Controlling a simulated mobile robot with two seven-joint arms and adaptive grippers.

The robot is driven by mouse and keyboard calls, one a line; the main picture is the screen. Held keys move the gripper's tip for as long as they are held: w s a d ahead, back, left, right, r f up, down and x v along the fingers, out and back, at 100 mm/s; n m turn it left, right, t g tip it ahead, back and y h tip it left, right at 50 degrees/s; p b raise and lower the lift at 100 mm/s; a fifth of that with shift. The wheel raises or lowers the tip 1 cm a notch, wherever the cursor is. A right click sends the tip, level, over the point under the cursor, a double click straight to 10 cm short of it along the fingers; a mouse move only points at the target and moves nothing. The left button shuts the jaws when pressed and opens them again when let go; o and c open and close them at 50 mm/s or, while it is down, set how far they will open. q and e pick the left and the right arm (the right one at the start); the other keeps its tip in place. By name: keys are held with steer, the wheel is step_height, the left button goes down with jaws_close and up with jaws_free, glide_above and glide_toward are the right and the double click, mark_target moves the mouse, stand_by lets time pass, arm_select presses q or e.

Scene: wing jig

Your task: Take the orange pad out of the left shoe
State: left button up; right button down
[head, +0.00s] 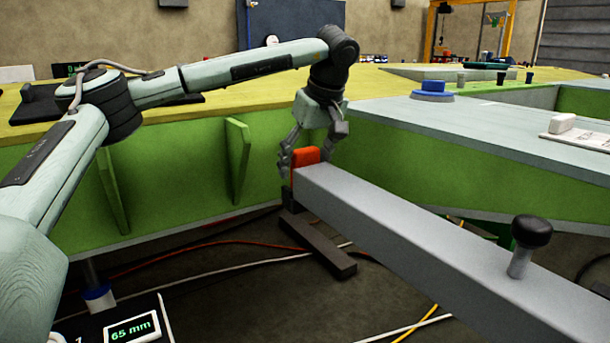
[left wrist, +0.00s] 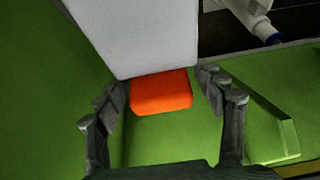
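The orange pad (head: 306,156) stands upright at the far end of a long grey beam (head: 400,215). In the left wrist view the pad (left wrist: 162,92) lies against the end of the pale grey beam (left wrist: 135,35). My left gripper (head: 305,164) points down at the beam's end, with its fingers on either side of the pad. In the left wrist view, green shows between the pad and both fingers of the open gripper (left wrist: 163,82). I cannot make out the left shoe as a separate part; the pad's lower part is hidden in the head view. My right gripper is not in view.
A black knob (head: 531,231) stands on the near part of the beam. Green panels (head: 200,185) with upright ribs rise behind the pad. A blue knob (head: 433,86) sits on the grey surface at right. Cables (head: 230,262) lie on the floor beneath.

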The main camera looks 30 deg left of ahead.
arm_select(q)
steer(key=c, duration=1)
steer(key=shift+o, duration=0.2)
steer(key=shift+r, duration=0.15)
